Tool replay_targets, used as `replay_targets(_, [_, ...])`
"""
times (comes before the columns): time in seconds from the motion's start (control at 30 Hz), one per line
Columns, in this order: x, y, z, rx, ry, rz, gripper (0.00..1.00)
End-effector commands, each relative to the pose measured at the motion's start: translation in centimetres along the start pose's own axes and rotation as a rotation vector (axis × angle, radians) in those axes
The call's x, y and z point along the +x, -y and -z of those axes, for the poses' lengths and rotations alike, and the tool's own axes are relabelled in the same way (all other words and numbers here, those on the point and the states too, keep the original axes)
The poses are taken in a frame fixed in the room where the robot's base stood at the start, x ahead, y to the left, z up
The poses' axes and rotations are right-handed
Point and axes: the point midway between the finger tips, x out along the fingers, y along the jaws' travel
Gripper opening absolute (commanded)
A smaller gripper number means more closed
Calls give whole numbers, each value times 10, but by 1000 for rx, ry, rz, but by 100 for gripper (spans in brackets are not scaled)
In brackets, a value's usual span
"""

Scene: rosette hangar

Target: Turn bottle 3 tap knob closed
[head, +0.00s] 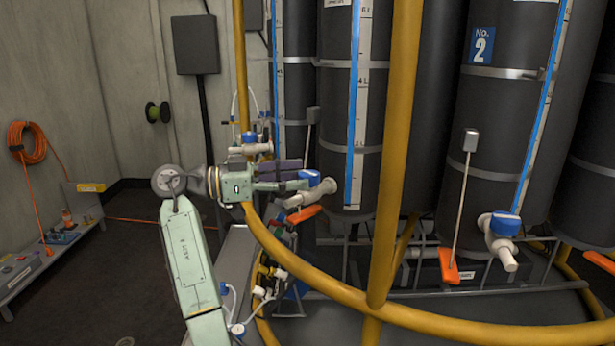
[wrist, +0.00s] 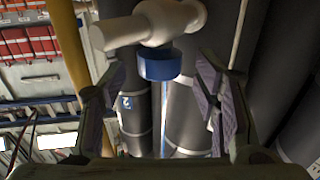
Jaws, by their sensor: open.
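A blue tap knob (head: 309,177) sits on a white tap (head: 314,192) at the foot of a dark bottle (head: 338,110) with a blue level strip. That bottle's number is not readable here. My gripper (head: 300,175) is open and reaches from the left to this knob. In the wrist view the knob (wrist: 160,65) and the white tap body (wrist: 150,24) show ahead, with the knob between the spread fingers (wrist: 162,82) of my gripper. No finger clearly touches the knob.
Yellow rails (head: 400,120) stand and curve in front of the bottles. Bottle 2 (head: 500,120) on the right has its own blue-knobbed tap (head: 503,224). Another blue-knobbed tap (head: 250,137) is at the left. An orange-tipped lever (head: 303,215) hangs just below my gripper.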

Motion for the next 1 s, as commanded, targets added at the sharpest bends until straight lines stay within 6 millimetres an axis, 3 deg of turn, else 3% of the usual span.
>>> replay_targets(0.2, [-50,0,1,-1,-2,2,56])
replay_targets(0.4, [-78,0,0,-1,-1,0,56])
replay_targets(0.87, [-86,0,0,-1,0,3,56])
replay_targets(1.0, [-100,21,0,-30,1,180,56])
